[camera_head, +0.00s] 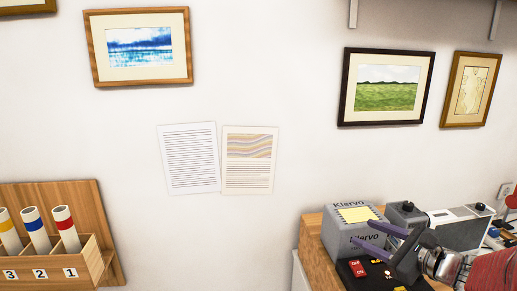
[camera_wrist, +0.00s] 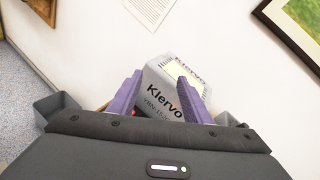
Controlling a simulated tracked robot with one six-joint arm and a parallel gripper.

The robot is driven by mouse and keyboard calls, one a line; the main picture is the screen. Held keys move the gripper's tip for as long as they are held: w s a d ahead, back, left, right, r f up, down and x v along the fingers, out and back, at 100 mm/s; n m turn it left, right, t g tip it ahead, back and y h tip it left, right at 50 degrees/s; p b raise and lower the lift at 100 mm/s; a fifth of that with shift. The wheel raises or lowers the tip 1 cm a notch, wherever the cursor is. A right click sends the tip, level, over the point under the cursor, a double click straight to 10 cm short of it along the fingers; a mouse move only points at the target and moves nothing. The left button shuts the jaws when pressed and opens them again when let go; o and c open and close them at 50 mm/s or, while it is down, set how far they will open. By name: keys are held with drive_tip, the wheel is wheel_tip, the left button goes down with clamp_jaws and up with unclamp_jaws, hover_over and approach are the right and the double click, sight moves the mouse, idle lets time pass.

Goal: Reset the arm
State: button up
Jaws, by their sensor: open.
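My gripper (camera_head: 379,236) is at the lower right of the head view, with two purple fingers. In the wrist view my gripper (camera_wrist: 158,98) is open, with its fingers apart. A grey box (camera_head: 341,243) marked "Klervo", with a yellow patch on top, stands on a wooden surface beyond the fingers. The grey box (camera_wrist: 162,111) shows between and behind the fingers in the wrist view. I cannot tell whether a finger touches it. Nothing is seen held between the fingers.
A black panel (camera_head: 372,278) with red buttons sits below the gripper. A grey machine (camera_head: 462,229) stands to the right. A wooden rack (camera_head: 95,255) with numbered tubes is at lower left. Framed prints (camera_head: 183,52) and paper sheets (camera_head: 189,160) are on the white wall.

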drive_tip(key=s+a+f+n+g, duration=0.3)
drive_tip(key=s+a+n+g, duration=0.4)
drive_tip(key=s+a+n, duration=0.75)
drive_tip(key=s+d+n+h, duration=0.1)
drive_tip(key=s+n+h, duration=0.6)
drive_tip(key=s+n, duration=0.2)
drive_tip(key=shift+s+n+g, duration=0.35)
drive_tip(key=shift+n+g, duration=0.05)
drive_tip(key=shift+n, duration=0.65)
drive_tip(key=shift+c, duration=0.2)
